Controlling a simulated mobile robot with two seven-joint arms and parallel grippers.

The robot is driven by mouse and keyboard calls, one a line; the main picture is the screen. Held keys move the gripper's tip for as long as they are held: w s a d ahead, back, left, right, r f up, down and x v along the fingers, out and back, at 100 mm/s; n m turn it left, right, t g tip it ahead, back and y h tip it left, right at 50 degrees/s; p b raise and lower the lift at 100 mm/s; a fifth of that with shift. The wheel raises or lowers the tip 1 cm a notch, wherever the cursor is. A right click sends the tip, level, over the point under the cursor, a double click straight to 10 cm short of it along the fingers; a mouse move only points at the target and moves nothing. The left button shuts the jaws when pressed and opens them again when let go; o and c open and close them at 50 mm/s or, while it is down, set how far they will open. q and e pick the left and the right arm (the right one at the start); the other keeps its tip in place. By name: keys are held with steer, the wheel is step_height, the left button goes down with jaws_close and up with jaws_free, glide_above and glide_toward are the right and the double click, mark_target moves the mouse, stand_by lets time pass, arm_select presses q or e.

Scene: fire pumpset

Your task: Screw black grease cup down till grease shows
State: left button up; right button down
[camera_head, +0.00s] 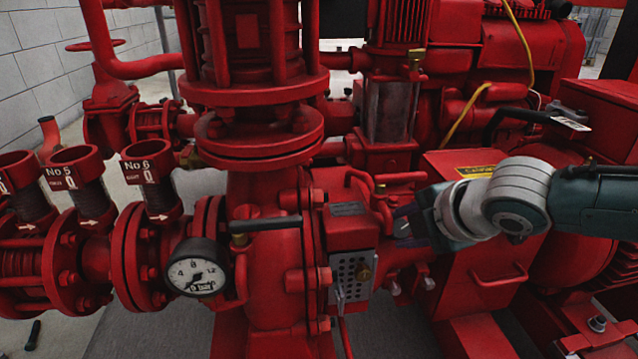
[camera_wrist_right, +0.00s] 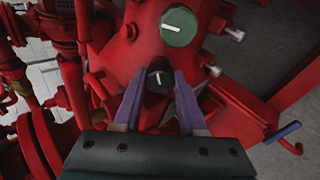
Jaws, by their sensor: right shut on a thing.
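The black grease cup (camera_wrist_right: 159,84) is round, with a short white line on its cap. It sits between the two purple-grey fingers of my right gripper (camera_wrist_right: 160,78), which is shut on it. In the head view my right gripper (camera_head: 402,226) reaches in from the right to the red pump housing; the black cup is hidden there. A larger green round cap (camera_wrist_right: 179,27) with a white line sits just beyond it in the wrist view. I see no grease at the cup. My left gripper is not in view.
A perforated metal plate (camera_head: 351,276) and a pressure gauge (camera_head: 196,268) are left of the gripper. A black lever (camera_head: 266,223) sticks out above the gauge. A red box with a handle (camera_head: 497,277) is below the arm. A blue-handled lever (camera_wrist_right: 283,133) is at right in the wrist view.

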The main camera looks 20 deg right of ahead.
steer(key=shift+s+m+p, duration=0.1)
steer(key=shift+m+p, duration=0.65)
steer(key=shift+m, duration=0.35)
steer(key=m+t+p, duration=0.1)
steer(key=m, duration=0.2)
steer(key=shift+a+m, duration=0.1)
steer(key=shift+m, duration=0.2)
steer(key=m+p, duration=0.1)
steer(key=m, duration=0.2)
steer(key=shift+m+h, duration=0.3)
steer(key=shift+f+m+t+h+p, duration=0.1)
steer(key=shift+m+t+h+p, duration=0.25)
steer(key=shift+m, duration=1.35)
